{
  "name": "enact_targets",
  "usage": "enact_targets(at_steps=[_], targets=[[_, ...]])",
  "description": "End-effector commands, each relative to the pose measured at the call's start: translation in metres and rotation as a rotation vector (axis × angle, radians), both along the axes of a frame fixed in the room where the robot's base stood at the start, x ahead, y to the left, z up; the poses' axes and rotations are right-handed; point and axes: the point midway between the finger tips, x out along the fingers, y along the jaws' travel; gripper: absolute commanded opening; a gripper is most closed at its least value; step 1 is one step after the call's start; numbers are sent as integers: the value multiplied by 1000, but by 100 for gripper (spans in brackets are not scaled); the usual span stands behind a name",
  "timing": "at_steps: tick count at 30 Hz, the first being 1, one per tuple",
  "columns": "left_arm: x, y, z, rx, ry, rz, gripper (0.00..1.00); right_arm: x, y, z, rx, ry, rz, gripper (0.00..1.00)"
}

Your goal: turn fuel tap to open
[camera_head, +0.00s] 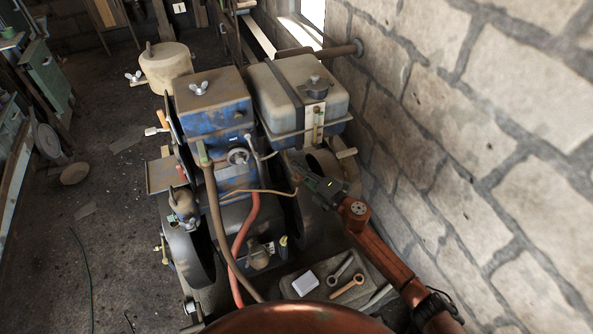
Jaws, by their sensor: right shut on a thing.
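The fuel tank (295,95) is a beige and blue box with a dark cap, on the right of the engine. A thin brass-coloured fuel pipe (262,191) runs from the engine to a spot just below the tank. My right gripper (302,176) reaches in from the lower right and is shut at that pipe's end, on what appears to be the fuel tap. The fingers mostly hide the tap, so its handle angle cannot be told. My left gripper is not in view.
The blue engine hopper (208,100) stands left of the tank, with a red hose (249,235) below it. A stone wall (455,130) rises close on the right of my arm. A tray (325,267) with a white box (305,283) and wrenches (347,288) lies in front.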

Motion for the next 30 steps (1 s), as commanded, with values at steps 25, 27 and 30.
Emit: enact_targets(at_steps=[25,27,30], targets=[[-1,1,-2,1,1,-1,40,0,0,-1,-1,1,18,19],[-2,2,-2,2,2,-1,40,-2,-2,-1,-1,1,18,19],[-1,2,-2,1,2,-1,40,-8,-10,-1,-1,1,17,19]])
